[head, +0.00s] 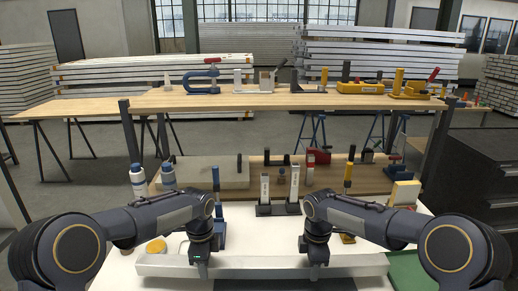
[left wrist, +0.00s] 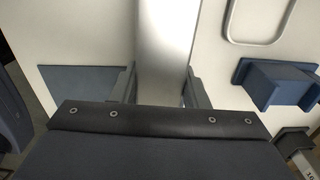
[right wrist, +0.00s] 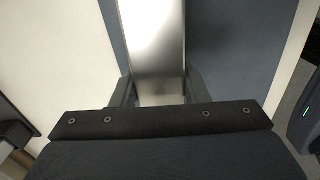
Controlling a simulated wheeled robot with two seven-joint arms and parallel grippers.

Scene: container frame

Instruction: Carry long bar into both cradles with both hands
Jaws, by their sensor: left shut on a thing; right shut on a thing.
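The long bar (head: 255,267) is pale, smooth and straight, and lies crosswise and about level at the near side of the white table. My left gripper (head: 200,264) is shut on its left part, and the bar runs between the fingers in the left wrist view (left wrist: 165,45). My right gripper (head: 318,266) is shut on its right part, also in the right wrist view (right wrist: 152,45). A blue notched block (left wrist: 280,85) stands beside the bar; whether it is a cradle I cannot tell. Two upright pale posts on dark bases (head: 265,209) stand farther back. The bar's height above the table is unclear.
Two white bottles with blue caps (head: 138,182) stand at the left. A yellow-topped box (head: 402,194) stands at the right. A wooden shelf (head: 280,100) with clamps and tools crosses behind. A dark cabinet (head: 485,180) is at the far right. My forearms hide parts of the table.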

